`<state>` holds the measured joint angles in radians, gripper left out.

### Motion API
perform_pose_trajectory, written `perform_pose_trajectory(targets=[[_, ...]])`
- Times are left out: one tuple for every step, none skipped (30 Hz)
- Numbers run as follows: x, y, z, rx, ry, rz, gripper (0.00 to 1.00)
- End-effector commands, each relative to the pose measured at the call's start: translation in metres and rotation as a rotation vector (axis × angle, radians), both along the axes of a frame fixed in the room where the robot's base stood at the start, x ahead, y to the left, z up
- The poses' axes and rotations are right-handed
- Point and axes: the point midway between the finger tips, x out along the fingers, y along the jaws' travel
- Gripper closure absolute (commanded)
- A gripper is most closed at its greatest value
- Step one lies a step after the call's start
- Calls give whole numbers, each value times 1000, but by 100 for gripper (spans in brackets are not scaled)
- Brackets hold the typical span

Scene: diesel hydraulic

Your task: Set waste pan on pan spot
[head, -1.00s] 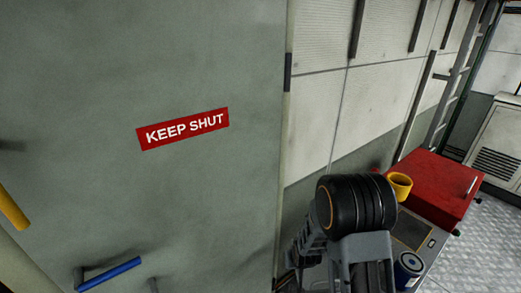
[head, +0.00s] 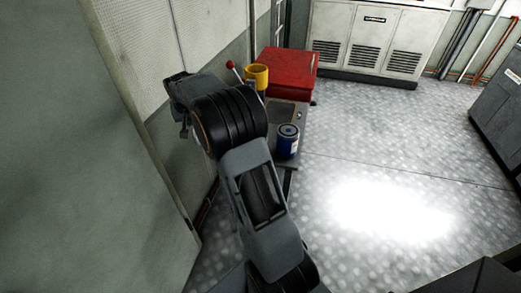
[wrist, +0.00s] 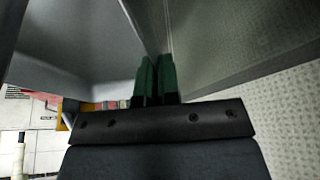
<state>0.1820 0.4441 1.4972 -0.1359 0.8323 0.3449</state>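I cannot make out the waste pan or the pan spot for certain in either view. A small bench (head: 296,124) with a dark flat rectangle on its top stands against the wall, just right of my arm in the head view. In the wrist view my gripper (wrist: 156,78) has its two green fingers close together, with nothing visible held between them. Its tips point toward a corner between grey panels. In the head view my arm hides part of the bench, and the fingers are not clear there.
The bench area holds a red box (head: 287,74), a yellow cup (head: 257,76) and a blue can (head: 287,142). A large grey-green door (head: 80,150) fills the left. Vented white cabinets (head: 375,40) stand at the back. Open metal floor (head: 390,130) lies to the right.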

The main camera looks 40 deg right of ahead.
Motion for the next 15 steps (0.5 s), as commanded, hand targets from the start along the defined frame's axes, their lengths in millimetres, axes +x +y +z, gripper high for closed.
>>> perform_pose_trajectory(targets=[[2,-10,6,-4,-9,-35,100],[2,-14,12,-6,-8,-52,100],[1,-19,21,-7,-9,-76,100],[0,-22,27,-9,-9,-90,100],[-1,-25,32,-10,-7,-104,100],[-2,-28,37,-10,-7,-121,100],[-3,-31,41,-11,-8,-132,100],[-4,-32,44,-10,-6,-141,100],[-4,-34,46,-11,-7,-150,100],[-5,-35,46,-12,-5,-155,100],[-6,-36,44,-11,-3,-161,100],[-6,-37,40,-11,-2,-165,100],[-7,-37,35,-10,-1,-168,100],[-7,-37,29,-11,0,-169,100],[-7,-37,20,-11,0,-169,100]])
